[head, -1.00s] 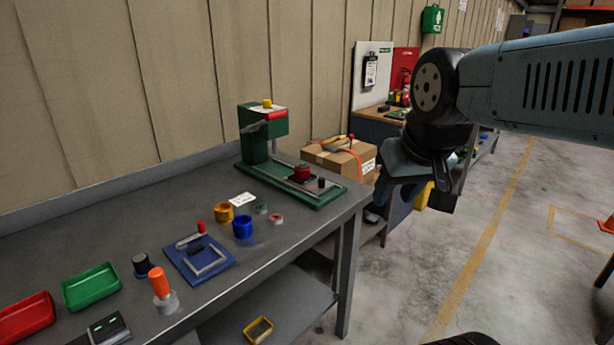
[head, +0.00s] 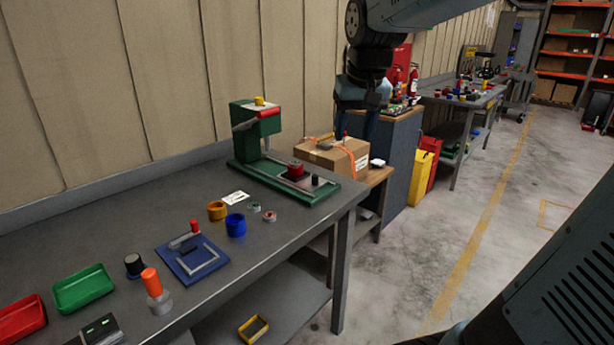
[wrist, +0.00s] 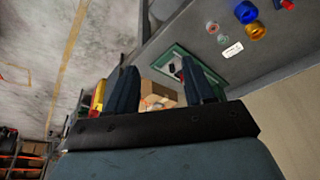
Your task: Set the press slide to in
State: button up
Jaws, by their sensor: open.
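The green press (head: 256,120) stands at the bench's right end, with a yellow cap on its head. Its slide, a dark carriage with a red piece (head: 295,169), lies on the green base plate, out in front of the press head. A black knob (head: 315,180) stands near the base's front right end. My gripper (head: 357,128) is open and empty, pointing down, raised to the right of the press and apart from it. In the wrist view, the two fingers are spread (wrist: 161,70); part of the green base (wrist: 208,72) shows behind the right finger, which hides part of the press.
A strapped cardboard box (head: 338,158) stands on a low table right of the bench, near my gripper. A grey cabinet (head: 392,165) is behind it. Yellow and blue cups (head: 236,225), a blue board (head: 180,265) and trays lie left of the press. Open floor is to the right.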

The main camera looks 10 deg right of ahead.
jog(key=w+f+g, duration=0.2)
jog(key=w+f, duration=0.1)
jog(key=w, duration=1.4)
jog(key=m+g, duration=0.1)
jog(key=g, duration=0.1)
send_near(315, 175)
notch_tip(315, 175, down, 10)
jog(key=shift+s+f, duration=0.1)
jog(key=shift+f, duration=0.1)
grip_shut()
